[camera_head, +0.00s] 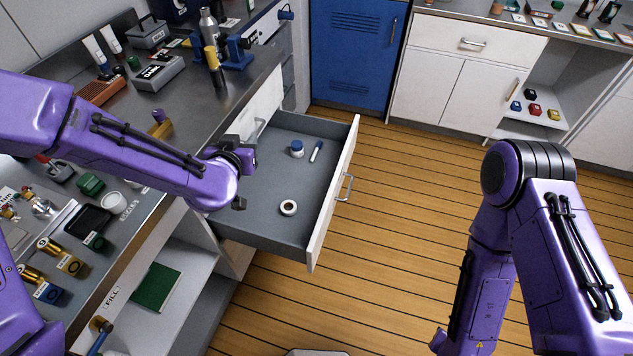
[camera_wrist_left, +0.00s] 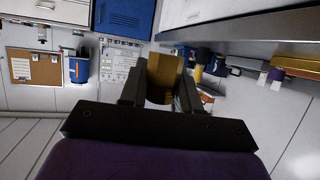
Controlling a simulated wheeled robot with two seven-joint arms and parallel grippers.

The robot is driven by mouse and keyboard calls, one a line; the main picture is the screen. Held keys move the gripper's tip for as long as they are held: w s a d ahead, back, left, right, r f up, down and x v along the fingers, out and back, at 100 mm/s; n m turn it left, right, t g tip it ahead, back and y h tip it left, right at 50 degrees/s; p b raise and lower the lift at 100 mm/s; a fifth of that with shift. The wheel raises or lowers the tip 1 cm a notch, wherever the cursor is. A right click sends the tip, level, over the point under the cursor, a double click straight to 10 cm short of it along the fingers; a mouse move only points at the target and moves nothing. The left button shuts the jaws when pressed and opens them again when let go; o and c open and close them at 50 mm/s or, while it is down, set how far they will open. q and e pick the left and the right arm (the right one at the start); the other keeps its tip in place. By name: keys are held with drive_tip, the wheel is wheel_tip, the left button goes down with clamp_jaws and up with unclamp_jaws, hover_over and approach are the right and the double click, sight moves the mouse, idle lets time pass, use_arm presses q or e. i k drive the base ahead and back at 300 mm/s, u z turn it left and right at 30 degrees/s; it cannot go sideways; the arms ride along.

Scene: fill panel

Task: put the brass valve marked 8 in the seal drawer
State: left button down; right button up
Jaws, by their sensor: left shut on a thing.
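My left gripper (camera_head: 238,175) is above the left side of a pulled-out grey drawer (camera_head: 262,215) with a white front. In the left wrist view, the left gripper (camera_wrist_left: 162,92) is shut on a brass-coloured piece (camera_wrist_left: 165,72), taken as the brass valve; no number can be read on it. The wrist and fingers hide this piece in the head view. No label naming the drawer is readable. My right gripper is out of view.
A green book (camera_head: 157,287) lies on the shelf below. Wooden floor is clear right of the drawer.

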sight(280, 189)
drive_tip(key=z, duration=1.35)
drive_tip(key=i, duration=1.25)
drive_tip(key=u, duration=2)
